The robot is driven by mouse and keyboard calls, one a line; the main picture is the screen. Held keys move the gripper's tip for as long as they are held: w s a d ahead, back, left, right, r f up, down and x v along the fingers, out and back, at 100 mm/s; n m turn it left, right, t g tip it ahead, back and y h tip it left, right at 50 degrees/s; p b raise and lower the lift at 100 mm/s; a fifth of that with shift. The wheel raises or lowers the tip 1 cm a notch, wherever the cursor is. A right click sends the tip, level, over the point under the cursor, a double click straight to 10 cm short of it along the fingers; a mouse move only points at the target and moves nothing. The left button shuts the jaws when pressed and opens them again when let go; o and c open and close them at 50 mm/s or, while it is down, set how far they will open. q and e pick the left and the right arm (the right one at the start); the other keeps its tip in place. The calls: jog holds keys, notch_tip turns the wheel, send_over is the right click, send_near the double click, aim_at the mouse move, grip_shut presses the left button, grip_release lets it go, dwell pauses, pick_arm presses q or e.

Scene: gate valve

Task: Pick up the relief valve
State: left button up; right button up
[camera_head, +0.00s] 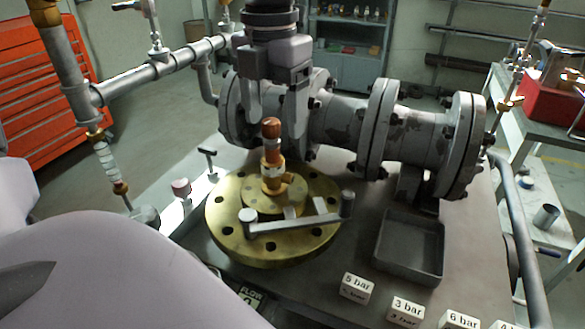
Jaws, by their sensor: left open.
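The relief valve (272,160) is a small upright brass fitting with a copper-coloured cap. It stands on the round gold flange (225,225), which has bolt holes around its rim. My left gripper (277,124) points down from the top of the head view, with its two fingers apart. The fingertips are near the height of the valve's cap in the picture, one on each side of it. I cannot tell whether they are level with the cap in depth. Nothing shows held between the fingers. My right gripper is not in view.
A grey lever bar (296,225) crosses the flange in front of the valve. A flanged grey pipe (340,118) runs behind. An empty dark tray (410,245) lies right, with white pressure-labelled blocks (357,288) in front. A thin pipe assembly (150,80) stands left.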

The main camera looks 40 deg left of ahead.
aim_at(272, 151)
pick_arm(q)
jog(key=f, duration=0.7)
jog(key=shift+s+a, duration=0.15)
jog(key=shift+s, duration=0.15)
jog(key=shift+c, duration=0.3)
grip_shut()
